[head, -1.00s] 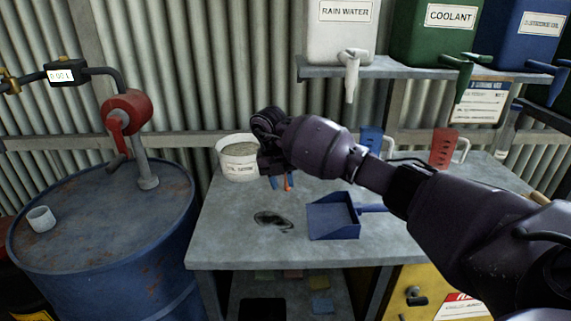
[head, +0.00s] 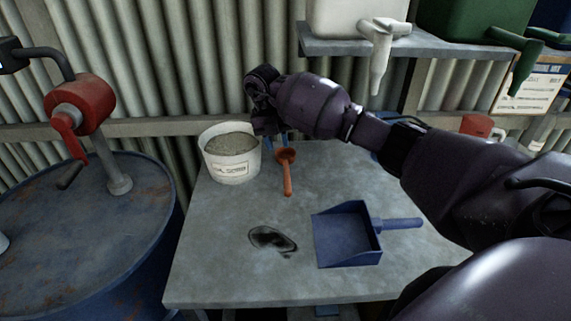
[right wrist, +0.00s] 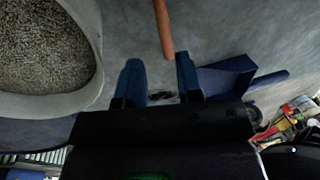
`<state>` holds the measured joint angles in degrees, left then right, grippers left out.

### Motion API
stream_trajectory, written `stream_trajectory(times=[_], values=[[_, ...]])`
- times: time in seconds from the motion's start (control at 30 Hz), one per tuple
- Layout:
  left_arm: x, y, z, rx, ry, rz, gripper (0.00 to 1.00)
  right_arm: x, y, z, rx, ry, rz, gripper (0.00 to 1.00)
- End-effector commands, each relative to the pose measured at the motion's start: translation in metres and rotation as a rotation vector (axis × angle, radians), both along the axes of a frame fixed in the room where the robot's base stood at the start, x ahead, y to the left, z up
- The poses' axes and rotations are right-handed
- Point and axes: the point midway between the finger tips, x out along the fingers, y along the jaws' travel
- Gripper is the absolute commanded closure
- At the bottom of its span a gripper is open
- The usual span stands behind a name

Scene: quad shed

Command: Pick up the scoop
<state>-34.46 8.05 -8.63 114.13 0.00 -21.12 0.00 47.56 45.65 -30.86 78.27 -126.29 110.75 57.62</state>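The scoop (head: 287,172) is orange-brown, with a small round bowl and a straight handle. It lies on the grey bench beside the white tub, its handle pointing toward the bench's front. My right gripper (head: 277,140) is above the bench at the bowl end, and its wrist hides part of the area behind. In the right wrist view the blue fingers (right wrist: 159,80) are spread apart with nothing between them. The scoop's handle (right wrist: 163,28) shows ahead, its end near the gap between the fingers. The bowl is outside that view. My left gripper is not in view.
The tub (head: 231,172) of grey granules stands close to the left of the scoop. A blue dustpan (head: 347,236) and a dark spill (head: 271,239) lie nearer the front. A blue drum (head: 75,235) stands left. A shelf (head: 440,45) with containers overhangs the back right.

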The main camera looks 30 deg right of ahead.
Motion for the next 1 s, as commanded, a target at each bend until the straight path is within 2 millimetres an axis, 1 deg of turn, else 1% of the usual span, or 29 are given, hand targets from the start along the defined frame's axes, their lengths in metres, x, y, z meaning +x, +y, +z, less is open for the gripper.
stream_trajectory(times=[0.17,0.33,0.57,0.83,1.0], values=[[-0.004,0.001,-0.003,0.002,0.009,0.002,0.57,-0.002,-0.003,-0.018,0.001,0.004,-0.001,0.67],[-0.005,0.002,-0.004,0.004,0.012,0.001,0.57,-0.005,-0.006,-0.043,0.001,0.004,-0.001,0.67],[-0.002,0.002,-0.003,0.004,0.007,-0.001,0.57,-0.007,-0.011,-0.061,0.0,0.002,-0.001,0.67],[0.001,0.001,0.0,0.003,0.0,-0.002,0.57,-0.012,-0.018,-0.095,0.001,0.002,0.0,0.67],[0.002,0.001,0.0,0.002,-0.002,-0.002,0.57,-0.013,-0.02,-0.104,0.0,0.001,0.0,0.67]])
